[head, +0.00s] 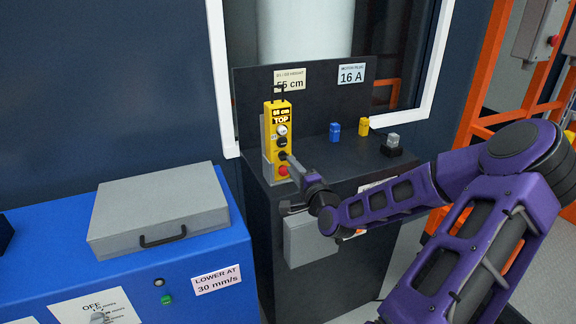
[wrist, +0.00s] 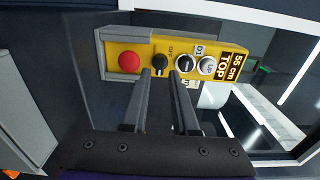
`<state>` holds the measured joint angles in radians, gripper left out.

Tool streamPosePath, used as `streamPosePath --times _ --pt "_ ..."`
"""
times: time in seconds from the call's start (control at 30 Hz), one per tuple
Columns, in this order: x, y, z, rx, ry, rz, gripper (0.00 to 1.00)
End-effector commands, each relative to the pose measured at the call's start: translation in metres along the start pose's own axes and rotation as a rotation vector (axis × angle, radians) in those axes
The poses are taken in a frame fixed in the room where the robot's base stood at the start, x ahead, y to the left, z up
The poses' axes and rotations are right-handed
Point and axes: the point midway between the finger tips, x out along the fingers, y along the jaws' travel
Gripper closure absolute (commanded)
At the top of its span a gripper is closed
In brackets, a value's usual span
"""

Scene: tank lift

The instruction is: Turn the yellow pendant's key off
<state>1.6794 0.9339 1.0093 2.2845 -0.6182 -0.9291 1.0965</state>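The yellow pendant (head: 270,136) stands upright in a grey holder at the left of the dark cabinet top. Its display reads "55 cm TOP". In the wrist view the pendant (wrist: 205,47) lies sideways, with a red button (wrist: 129,62), a black key knob (wrist: 161,64) beside the word OFF, a second black knob (wrist: 185,62) and a white-faced button (wrist: 206,65). My gripper (wrist: 161,76) is open, its fingertips apart just in front of the key knob, one toward each side. Whether they touch it I cannot tell. In the head view my gripper (head: 292,166) is at the pendant's lower part.
A blue block (head: 335,131), a yellow block (head: 364,126) and a grey-topped black piece (head: 392,146) stand right of the pendant. A grey case (head: 160,212) lies on the blue cabinet (head: 205,262) at left. A grey box (head: 309,240) juts from the dark cabinet below my gripper.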

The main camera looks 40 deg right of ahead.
Motion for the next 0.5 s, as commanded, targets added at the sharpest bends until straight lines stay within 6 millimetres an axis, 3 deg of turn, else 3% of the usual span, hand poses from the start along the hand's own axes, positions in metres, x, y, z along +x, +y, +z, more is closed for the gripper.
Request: streamPosePath --times 0.2,0.5 --pt "0.028 0.001 0.001 0.000 -0.001 0.000 0.72" --pt "0.034 0.000 0.000 0.000 0.000 0.000 0.72"
